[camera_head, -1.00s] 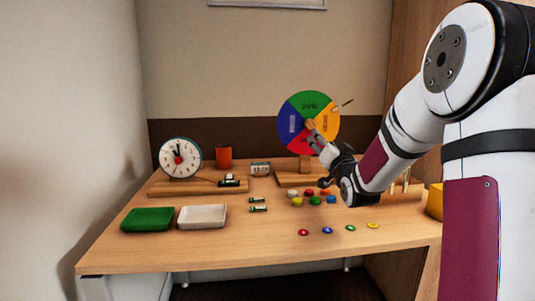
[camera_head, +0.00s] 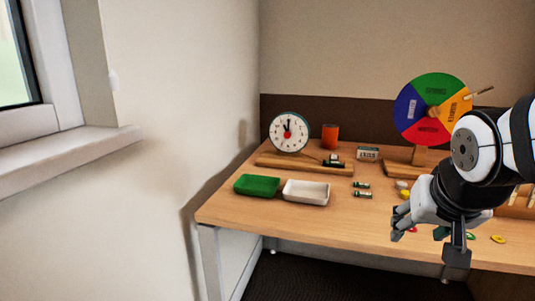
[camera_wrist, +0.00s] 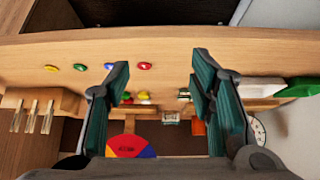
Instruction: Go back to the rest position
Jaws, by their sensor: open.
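My gripper (camera_head: 428,244) is at the right of the head view, empty, with its fingers apart. It hangs low over the front part of the table (camera_head: 300,220) and is clear of the colour wheel. In the wrist view my gripper (camera_wrist: 160,65) shows two separated fingers with green-grey pads and nothing between them. The colour wheel (camera_head: 432,82), green, blue, red and orange, stands upright on its wooden base behind my arm. My arm hides part of the base and several of the small coloured pieces.
A clock (camera_head: 289,132), an orange cup (camera_head: 330,137), a green tray (camera_head: 257,185), a white tray (camera_head: 306,192) and batteries (camera_head: 362,190) are on the table. A yellow disc (camera_head: 498,239) lies near the front edge. A wall and window sill (camera_head: 65,155) are at left.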

